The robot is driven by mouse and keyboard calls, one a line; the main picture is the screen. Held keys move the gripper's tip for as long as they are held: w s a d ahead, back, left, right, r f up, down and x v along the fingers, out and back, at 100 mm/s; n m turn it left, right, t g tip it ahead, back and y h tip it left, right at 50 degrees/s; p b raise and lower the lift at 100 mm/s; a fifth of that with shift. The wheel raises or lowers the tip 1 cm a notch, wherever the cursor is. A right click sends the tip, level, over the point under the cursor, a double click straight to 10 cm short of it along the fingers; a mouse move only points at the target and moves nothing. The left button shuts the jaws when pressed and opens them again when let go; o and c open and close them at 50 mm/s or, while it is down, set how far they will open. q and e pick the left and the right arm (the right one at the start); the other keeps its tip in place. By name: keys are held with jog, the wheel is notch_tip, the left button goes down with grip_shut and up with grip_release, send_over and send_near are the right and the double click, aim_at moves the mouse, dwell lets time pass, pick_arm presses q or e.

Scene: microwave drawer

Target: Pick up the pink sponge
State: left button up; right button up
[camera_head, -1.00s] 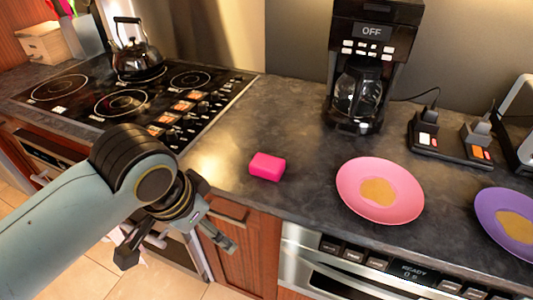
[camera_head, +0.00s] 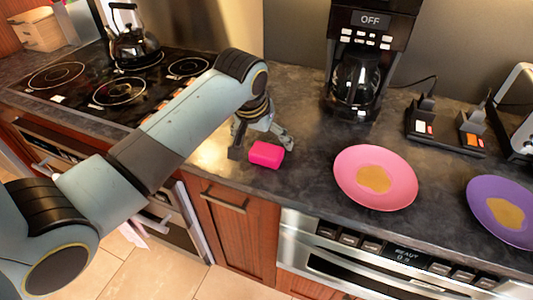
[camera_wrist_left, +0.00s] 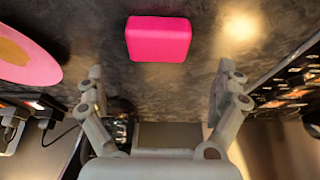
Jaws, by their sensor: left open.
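The pink sponge (camera_head: 266,154) lies on the dark countertop, left of the pink plate. My left gripper (camera_head: 262,148) is over the counter right behind the sponge, with its fingers spread and pointing down. In the left wrist view the sponge (camera_wrist_left: 158,39) sits beyond the fingertips, between the lines of the two open fingers (camera_wrist_left: 157,85). Nothing is between the fingers. My right gripper is not in view.
A pink plate (camera_head: 349,183) and a purple plate (camera_head: 482,207) stand to the right. A coffee maker (camera_head: 365,60) is behind. The stovetop (camera_head: 85,82) with a kettle (camera_head: 133,48) is at left. The counter's front edge is close to the sponge.

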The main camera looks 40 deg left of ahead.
aim_at(267, 149)
pick_arm(q)
jog(key=x, duration=0.6)
jog(key=shift+s+d+f+p, duration=0.15)
jog(key=shift+d+f+p, duration=0.05)
jog(key=shift+f+p, duration=0.2)
jog(key=shift+r, duration=0.1)
jog(key=c, duration=0.8)
jog(key=shift+c, duration=0.2)
jog(key=shift+c, duration=0.4)
jog(key=shift+r+p, duration=0.4)
notch_tip(267, 149, up, 3)
jog(key=shift+f+p, duration=0.1)
jog(key=shift+p, duration=0.6)
jog(key=s+d+r, duration=0.7)
jog(key=d, duration=0.1)
jog(key=shift+s+d+r, duration=0.25)
jog(key=shift+s+d, duration=0.1)
jog(key=shift+s, duration=0.05)
